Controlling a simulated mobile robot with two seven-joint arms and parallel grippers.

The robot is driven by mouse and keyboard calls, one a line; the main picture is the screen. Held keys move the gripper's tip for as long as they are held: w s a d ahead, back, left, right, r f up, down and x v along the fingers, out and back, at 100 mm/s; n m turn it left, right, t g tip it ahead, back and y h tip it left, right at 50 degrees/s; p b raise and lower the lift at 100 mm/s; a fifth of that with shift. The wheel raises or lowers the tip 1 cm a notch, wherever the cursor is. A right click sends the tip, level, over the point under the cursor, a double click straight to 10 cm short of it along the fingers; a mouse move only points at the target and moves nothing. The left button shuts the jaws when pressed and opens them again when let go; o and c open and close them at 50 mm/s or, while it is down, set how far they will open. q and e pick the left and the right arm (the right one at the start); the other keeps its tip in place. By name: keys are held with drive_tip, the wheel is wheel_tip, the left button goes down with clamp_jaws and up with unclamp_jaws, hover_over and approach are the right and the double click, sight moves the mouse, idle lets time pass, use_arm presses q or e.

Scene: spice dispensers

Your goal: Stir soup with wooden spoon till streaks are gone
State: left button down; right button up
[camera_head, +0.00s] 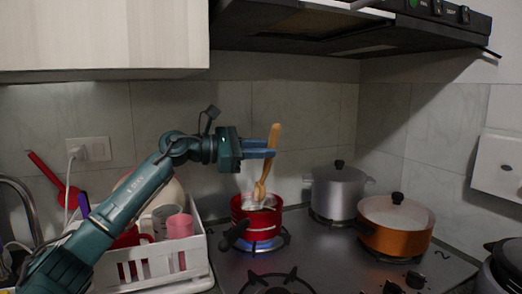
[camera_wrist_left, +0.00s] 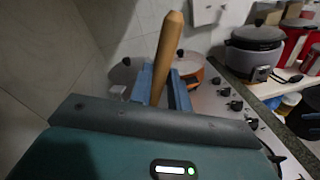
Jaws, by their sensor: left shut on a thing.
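My left gripper (camera_head: 262,150) comes in from the left and is shut on the wooden spoon (camera_head: 271,145), holding it nearly upright. The spoon's lower end is at the mouth of the small red pot (camera_head: 238,212), which stands on a lit burner with a blue flame. Pale contents (camera_head: 258,203) show inside the pot; streaks are too small to tell. In the left wrist view, the spoon handle (camera_wrist_left: 166,58) rises between the blue fingers (camera_wrist_left: 160,88). The spoon's lower end and the pot are hidden there. My right gripper is not in view.
A lidded silver pot (camera_head: 336,192) and a lidded orange pot (camera_head: 397,240) stand right of the red pot. A white dish rack (camera_head: 196,257) with cups is at the left. The range hood (camera_head: 360,28) hangs above. A rice cooker (camera_wrist_left: 252,55) shows in the left wrist view.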

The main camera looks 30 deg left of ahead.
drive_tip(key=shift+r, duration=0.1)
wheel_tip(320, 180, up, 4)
drive_tip(key=p, duration=0.4)
idle(0.5)
idle(0.6)
